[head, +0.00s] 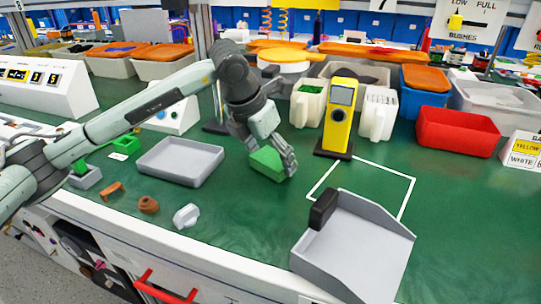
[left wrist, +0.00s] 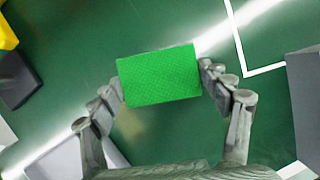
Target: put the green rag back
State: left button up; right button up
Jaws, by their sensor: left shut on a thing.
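The green rag (head: 266,163) looks like a neat folded block. It is between the fingers of my left gripper (head: 280,158), over the green mat right of the grey tray. In the left wrist view the rag (left wrist: 158,76) is gripped across its width, one finger at each short side. My left gripper (left wrist: 161,80) is shut on it. I cannot tell whether the rag touches the mat. A white holder with green contents (head: 308,103) stands behind, left of the yellow device. My right gripper is not in view.
The yellow device (head: 339,118) stands just right behind my gripper, beside another white holder (head: 377,114). An empty grey tray (head: 180,162) lies to the left. A grey scoop-like tray (head: 355,255) is front right. A red bin (head: 457,132) is at right. Mat inside the white outline is largely clear.

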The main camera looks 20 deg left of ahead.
pick_arm(q)
jog(key=shift+f, duration=0.1)
jog(key=shift+f, duration=0.1)
jog(key=o, duration=1)
jog(key=shift+c, duration=0.2)
jog(key=shift+o, duration=0.2)
pick_arm(e)
jog(key=shift+w+d+r, duration=0.1)
jog(key=shift+w+r, duration=0.1)
jog(key=shift+r, duration=0.4)
pick_arm(q)
jog(key=shift+r, duration=0.2)
jog(key=shift+v, duration=1.05)
jog(key=v, duration=1)
